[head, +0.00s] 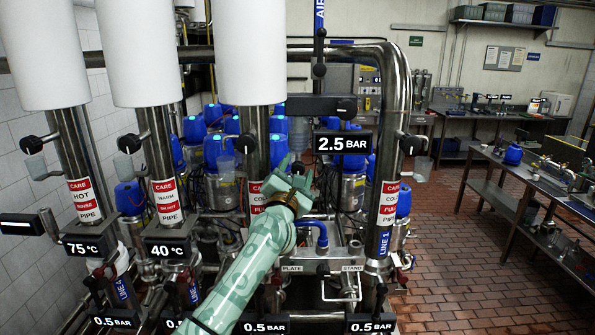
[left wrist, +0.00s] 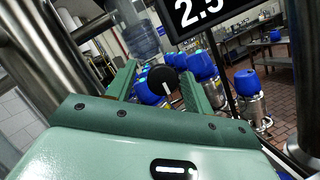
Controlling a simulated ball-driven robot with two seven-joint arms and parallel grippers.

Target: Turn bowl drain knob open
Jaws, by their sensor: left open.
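My left gripper (head: 294,173) is raised at the middle of the head view, in front of the pipework, with its green fingers apart. In the left wrist view, a round black knob (left wrist: 163,79) with a white pointer line shows in the gap between the two open fingers. I cannot tell how deep it sits between them or whether a finger touches it. No label on it is readable, so the pictures do not confirm that it is the bowl drain knob. In the head view my gripper covers most of that spot. My right gripper is not in view.
Similar black knobs sit on the steel pipes, one at the right pipe (head: 412,144). A "2.5 BAR" display (head: 343,143) hangs just right of my gripper. Blue-topped steel vessels (head: 218,150) crowd behind. The tiled floor (head: 445,255) at the right is clear.

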